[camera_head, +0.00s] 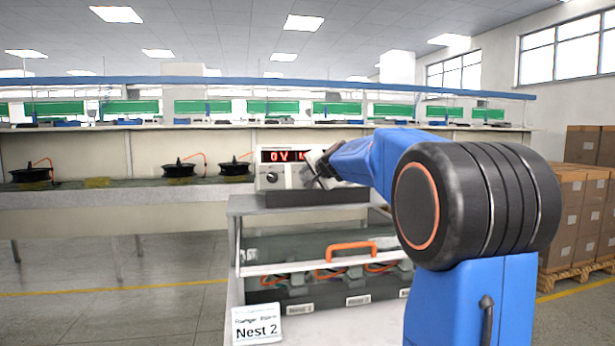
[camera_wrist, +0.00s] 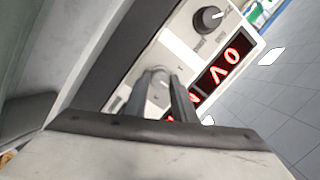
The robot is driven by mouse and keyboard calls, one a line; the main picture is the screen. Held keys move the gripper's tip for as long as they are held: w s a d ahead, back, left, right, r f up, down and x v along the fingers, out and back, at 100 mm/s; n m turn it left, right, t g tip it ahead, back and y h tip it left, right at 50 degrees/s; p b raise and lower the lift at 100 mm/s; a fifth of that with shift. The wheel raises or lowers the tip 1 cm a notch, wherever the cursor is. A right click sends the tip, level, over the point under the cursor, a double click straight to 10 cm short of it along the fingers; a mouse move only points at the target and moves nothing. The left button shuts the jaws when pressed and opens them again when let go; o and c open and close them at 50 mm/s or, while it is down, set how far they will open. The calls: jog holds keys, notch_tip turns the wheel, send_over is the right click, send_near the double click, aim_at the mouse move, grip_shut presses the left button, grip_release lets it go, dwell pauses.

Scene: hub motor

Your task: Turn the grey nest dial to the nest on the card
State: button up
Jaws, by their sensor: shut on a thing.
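The card (camera_head: 257,326) at the lower left front of the bench reads "Nest 2". The tester box (camera_head: 297,182) stands on the bench top with a lit red display (camera_head: 283,156). In the wrist view the grey nest dial (camera_wrist: 159,77) sits on the box's face below the display (camera_wrist: 222,68). My gripper (camera_wrist: 163,88) is shut on the grey dial, one finger on each side. The fingers cover part of it, and I cannot tell where its pointer stands. In the head view my gripper (camera_head: 318,165) is at the box's right side and hides the dial.
A black knob (camera_wrist: 209,18) with a white mark is beside the grey dial; it also shows in the head view (camera_head: 271,177). Below is a guarded fixture with an orange handle (camera_head: 351,248) and nest labels (camera_head: 358,300). Stacked cartons (camera_head: 575,215) stand at right.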

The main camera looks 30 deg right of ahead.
jog(key=shift+m, duration=0.3)
dwell(0.4)
jog(key=o, duration=1)
jog(key=shift+o, duration=0.2)
jog(key=v, duration=1.7)
jog(key=shift+s, duration=0.2)
jog(key=shift+f, duration=0.15)
